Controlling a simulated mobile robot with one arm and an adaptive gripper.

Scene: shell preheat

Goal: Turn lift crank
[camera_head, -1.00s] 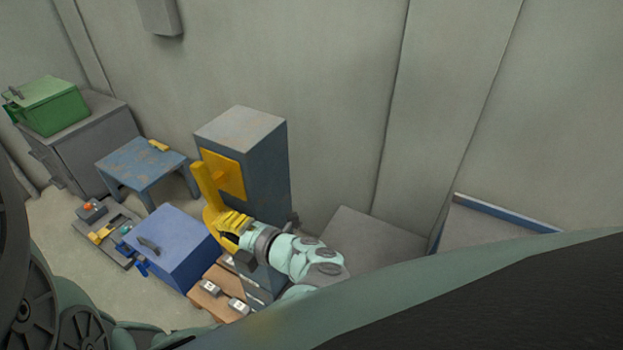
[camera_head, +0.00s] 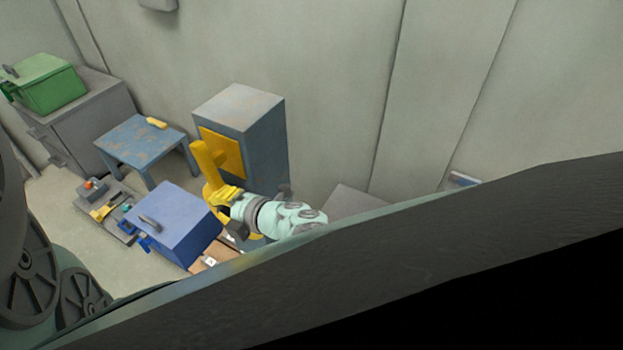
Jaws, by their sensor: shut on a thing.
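The lift crank (camera_head: 206,160) is a thick yellow bar in front of a yellow panel (camera_head: 234,158) on a tall grey-blue cabinet (camera_head: 265,140). The bar stands nearly upright, its top leaning a little left. My gripper (camera_head: 221,198), with yellow and dark parts, is at the bar's lower end and shut on the crank. The exact grip and the crank's handle are hidden by the fingers and my pale green arm.
A blue box (camera_head: 178,222) with a dark handle stands close left of my gripper. My body hides the lower right.

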